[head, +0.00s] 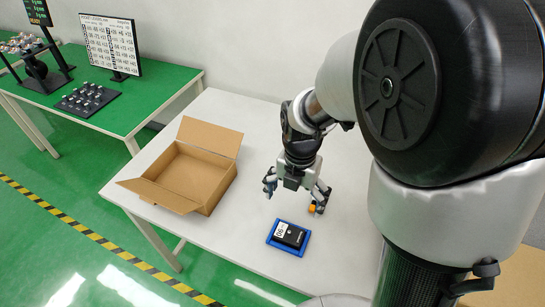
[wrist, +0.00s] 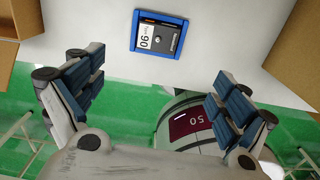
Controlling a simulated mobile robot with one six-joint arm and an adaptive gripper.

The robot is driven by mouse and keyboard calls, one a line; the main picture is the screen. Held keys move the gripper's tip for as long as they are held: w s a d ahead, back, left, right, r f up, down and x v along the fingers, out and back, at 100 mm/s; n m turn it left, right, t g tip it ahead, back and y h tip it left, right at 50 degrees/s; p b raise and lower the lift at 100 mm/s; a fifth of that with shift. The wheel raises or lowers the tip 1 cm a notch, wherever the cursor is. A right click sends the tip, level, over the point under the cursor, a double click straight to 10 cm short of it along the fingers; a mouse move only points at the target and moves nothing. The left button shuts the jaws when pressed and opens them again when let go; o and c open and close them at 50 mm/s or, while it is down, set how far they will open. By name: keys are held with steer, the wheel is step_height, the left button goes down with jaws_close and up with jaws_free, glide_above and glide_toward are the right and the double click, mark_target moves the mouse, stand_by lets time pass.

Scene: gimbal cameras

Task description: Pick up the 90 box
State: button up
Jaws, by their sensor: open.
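The 90 box (head: 291,233) is a small black box with a white label, lying in a shallow blue tray (head: 273,243) near the front edge of the white table. In the wrist view the 90 box (wrist: 158,40) is at the top centre, with its "90" label upside down, inside the blue rim of the tray (wrist: 137,34). My gripper (head: 295,196) is open and empty above the table, behind the tray in the head view. In the wrist view my gripper's (wrist: 160,92) fingers are spread wide, with the box beyond them and not between them.
An open, empty-looking cardboard box (head: 192,178) stands left on the white table (head: 250,130). Another cardboard surface (head: 510,280) shows at lower right. A small orange piece (head: 312,209) is by the right finger; I cannot tell if they touch. A green table (head: 150,85) stands farther left.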

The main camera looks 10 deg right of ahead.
steer(key=b, duration=0.5)
glide_above(289, 233)
steer(key=f, duration=1.2)
steer(key=shift+w+d+f, duration=0.15)
steer(key=shift+d+f, duration=0.05)
steer(key=shift+d, duration=0.1)
steer(key=shift+a+f+b, duration=0.15)
steer(key=shift+f+b, duration=0.4)
steer(key=shift+f, duration=0.8)
steer(key=shift+a+f+b, duration=0.1)
steer(key=shift+f+b, duration=0.45)
steer(key=shift+f, duration=0.8)
steer(key=shift+r, duration=0.1)
steer(key=shift+c, duration=0.3)
steer(key=c, duration=1.2)
steer(key=shift+o, duration=0.2)
